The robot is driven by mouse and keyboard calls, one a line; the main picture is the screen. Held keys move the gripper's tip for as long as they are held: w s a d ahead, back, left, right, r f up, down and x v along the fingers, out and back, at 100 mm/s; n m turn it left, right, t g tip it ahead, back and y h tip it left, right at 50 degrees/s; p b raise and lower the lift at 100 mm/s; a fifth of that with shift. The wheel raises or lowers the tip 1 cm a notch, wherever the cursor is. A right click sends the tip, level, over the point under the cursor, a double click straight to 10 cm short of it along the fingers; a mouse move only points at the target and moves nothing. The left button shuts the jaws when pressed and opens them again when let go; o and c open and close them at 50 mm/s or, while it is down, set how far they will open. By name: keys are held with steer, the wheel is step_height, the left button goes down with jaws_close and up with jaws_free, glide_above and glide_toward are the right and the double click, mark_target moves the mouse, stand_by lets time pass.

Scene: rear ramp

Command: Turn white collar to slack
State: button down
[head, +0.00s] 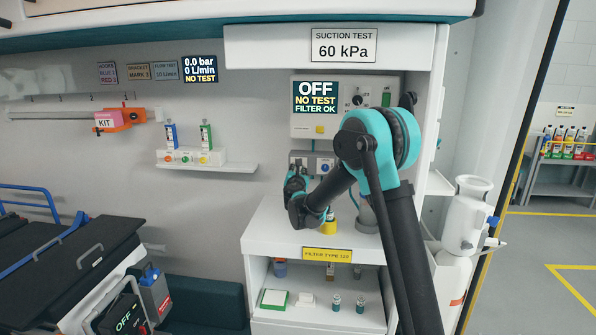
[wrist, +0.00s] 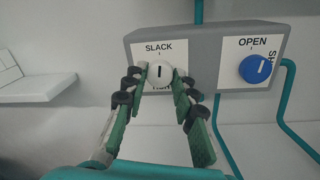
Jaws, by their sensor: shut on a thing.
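The white collar (wrist: 160,73) is a small round knob on the left face of a grey block (wrist: 205,32). The word SLACK is printed above it, and a word below it is mostly hidden. A short dark mark on the collar stands about upright in the picture. My gripper (wrist: 160,78) is shut on the collar, one green-padded finger on each side. In the head view, my gripper (head: 297,188) is at the small grey block (head: 322,160) under the suction panel, and the collar is hidden there.
A blue knob (wrist: 255,69) marked OPEN sits on the block just right of the collar. Teal pipes (wrist: 290,105) run beside the block. A yellow-based item (head: 328,222) stands on the counter near my arm. A white wall shelf (head: 215,167) is to the left.

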steer(key=shift+n, duration=0.3)
steer(key=c, duration=1.2)
jaws_free()
steer(key=shift+s, duration=0.15)
steer(key=s, duration=1.1)
steer(key=shift+s+d+f, duration=0.1)
steer(key=shift+s+d, duration=0.2)
steer(key=shift+s, duration=0.1)
steer(key=shift+d, duration=0.1)
